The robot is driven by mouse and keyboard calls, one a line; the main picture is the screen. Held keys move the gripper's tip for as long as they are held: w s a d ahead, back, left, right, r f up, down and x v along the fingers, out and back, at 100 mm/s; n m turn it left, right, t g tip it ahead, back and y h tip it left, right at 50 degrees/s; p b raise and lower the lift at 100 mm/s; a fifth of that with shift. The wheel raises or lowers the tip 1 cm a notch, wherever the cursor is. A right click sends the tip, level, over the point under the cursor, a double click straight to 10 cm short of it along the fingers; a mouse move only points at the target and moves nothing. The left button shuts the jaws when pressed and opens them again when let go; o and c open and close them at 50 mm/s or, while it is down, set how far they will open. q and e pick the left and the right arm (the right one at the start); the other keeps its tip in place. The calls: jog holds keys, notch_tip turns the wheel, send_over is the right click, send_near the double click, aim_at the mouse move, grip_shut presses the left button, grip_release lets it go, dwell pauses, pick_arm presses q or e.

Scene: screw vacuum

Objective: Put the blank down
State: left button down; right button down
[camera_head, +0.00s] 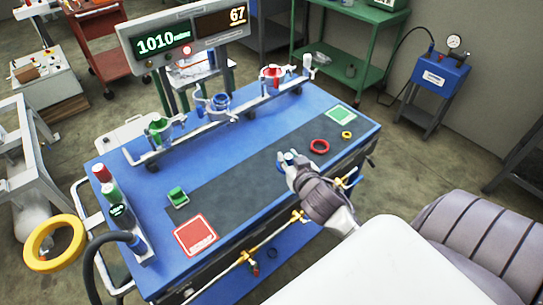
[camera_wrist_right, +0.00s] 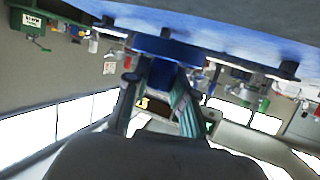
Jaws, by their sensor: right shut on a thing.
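My right gripper (camera_head: 287,160) reaches over the front part of the blue table (camera_head: 262,109) and is shut on a blue blank (camera_head: 281,167). In the right wrist view the blank (camera_wrist_right: 168,48) sits between the two fingers (camera_wrist_right: 156,90), a wide disc on a narrower stem. It is at or very near the table surface; I cannot tell whether it touches. In the head view the gripper hides most of it. A red ring (camera_head: 319,146) and a small yellow ring (camera_head: 346,135) lie to its right on the dark mat (camera_head: 235,180). My left gripper is not in view.
A red scrap square (camera_head: 196,235) and a green square (camera_head: 340,115) mark the mat's ends. A green piece (camera_head: 178,197) stands left. Brass piping (camera_head: 262,243) lines the front.

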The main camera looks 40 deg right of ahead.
send_over(263, 178)
notch_tip(263, 178, down, 4)
jog(key=shift+s+d+f, duration=0.1)
jog(key=shift+f, duration=2.25)
jog(key=shift+f, duration=0.2)
jog(key=c, duration=1)
grip_release()
jog(key=shift+o, duration=0.2)
jog(key=shift+r, duration=0.1)
